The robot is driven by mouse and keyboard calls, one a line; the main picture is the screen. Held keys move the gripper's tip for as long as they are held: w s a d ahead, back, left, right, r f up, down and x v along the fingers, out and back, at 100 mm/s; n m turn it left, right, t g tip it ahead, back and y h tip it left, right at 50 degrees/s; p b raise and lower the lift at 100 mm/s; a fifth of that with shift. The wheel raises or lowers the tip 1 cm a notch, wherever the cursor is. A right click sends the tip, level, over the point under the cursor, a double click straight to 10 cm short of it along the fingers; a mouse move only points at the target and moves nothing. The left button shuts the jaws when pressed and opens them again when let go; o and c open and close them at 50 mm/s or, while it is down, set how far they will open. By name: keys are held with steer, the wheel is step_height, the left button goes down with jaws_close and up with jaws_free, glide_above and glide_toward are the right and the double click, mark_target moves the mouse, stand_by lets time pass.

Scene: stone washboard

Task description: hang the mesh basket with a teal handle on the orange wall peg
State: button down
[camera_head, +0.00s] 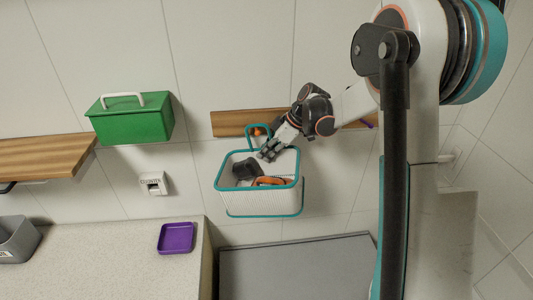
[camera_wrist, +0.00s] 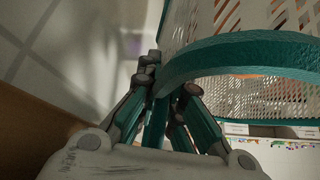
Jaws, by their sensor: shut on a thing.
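The white mesh basket (camera_head: 262,203) with teal rims hangs in the air in front of the wall, roughly upright. Its teal handle (camera_head: 248,131) rises at its back, by the wooden rail. My gripper (camera_head: 270,151) is shut on the handle, with the teal strip between its fingers in the wrist view (camera_wrist: 163,95). The orange peg (camera_head: 259,132) shows on the rail inside the handle's outline; I cannot tell whether the handle is around it or only in front. The peg is not clear in the wrist view.
The wooden rail (camera_head: 228,123) also bears a purple peg (camera_head: 367,123) at right. A dark grey thing (camera_head: 246,168) and an orange thing (camera_head: 270,181) lie in the basket. A green box (camera_head: 132,125), purple tray (camera_head: 175,238) and grey bin (camera_head: 18,240) are left.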

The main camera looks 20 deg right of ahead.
steer(key=c, duration=1.7)
jaws_free()
